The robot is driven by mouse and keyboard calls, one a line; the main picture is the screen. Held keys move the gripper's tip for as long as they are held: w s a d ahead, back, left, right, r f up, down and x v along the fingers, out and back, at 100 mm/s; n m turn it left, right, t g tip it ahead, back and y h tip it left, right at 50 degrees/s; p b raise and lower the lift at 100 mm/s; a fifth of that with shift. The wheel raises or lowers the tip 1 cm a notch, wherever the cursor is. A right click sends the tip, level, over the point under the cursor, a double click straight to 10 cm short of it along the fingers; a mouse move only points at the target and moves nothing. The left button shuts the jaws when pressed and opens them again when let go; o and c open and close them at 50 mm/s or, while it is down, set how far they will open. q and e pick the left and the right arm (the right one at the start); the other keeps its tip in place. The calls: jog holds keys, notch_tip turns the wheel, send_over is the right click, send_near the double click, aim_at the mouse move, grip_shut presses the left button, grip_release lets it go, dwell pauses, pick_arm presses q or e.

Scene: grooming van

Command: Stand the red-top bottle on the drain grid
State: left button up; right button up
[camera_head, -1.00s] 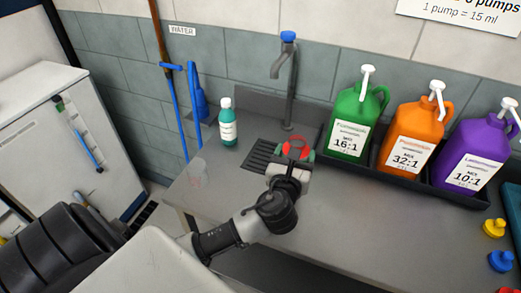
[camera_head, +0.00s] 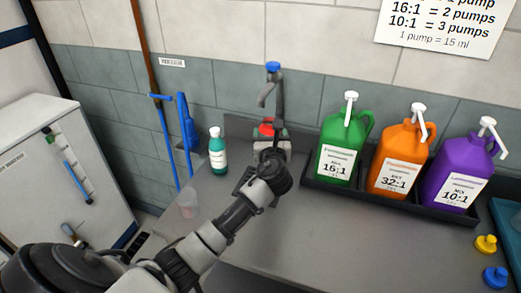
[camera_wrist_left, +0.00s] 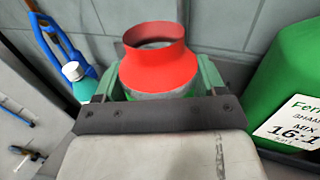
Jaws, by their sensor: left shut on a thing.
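My left gripper (camera_head: 268,142) is shut on the red-top bottle (camera_head: 266,126), above the back of the counter and in front of the tap. In the left wrist view the bottle's red top (camera_wrist_left: 158,62) rises between the green fingers (camera_wrist_left: 160,88), with a strip of grey body below it. Its lower part is hidden behind the gripper. The dark drain grid (camera_head: 241,179) is mostly covered by my left arm; only a bit shows at its left. I cannot tell whether the bottle touches the grid. My right gripper is not in view.
A teal bottle with a white cap (camera_head: 217,152) stands left of the gripper, near a clear cup (camera_head: 187,204). The tap (camera_head: 279,95) is close behind. Green (camera_head: 341,148), orange (camera_head: 396,160) and purple jugs (camera_head: 457,175) stand in a black tray at right. The front counter is clear.

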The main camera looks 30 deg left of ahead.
pick_arm(q)
jog(key=shift+s+a+f, duration=0.15)
jog(key=shift+a+f, duration=0.25)
jog(key=shift+f, duration=0.55)
jog(key=shift+s+a+f, duration=0.15)
jog(key=shift+a+f, duration=0.3)
jog(key=shift+f, duration=0.5)
jog(key=shift+s+a+f, duration=0.15)
jog(key=shift+a+f, duration=0.25)
jog(key=shift+f, duration=0.65)
jog(key=o, duration=1.3)
jog(key=shift+r, duration=0.2)
jog(key=b+v, duration=0.1)
jog(key=v, duration=1.1)
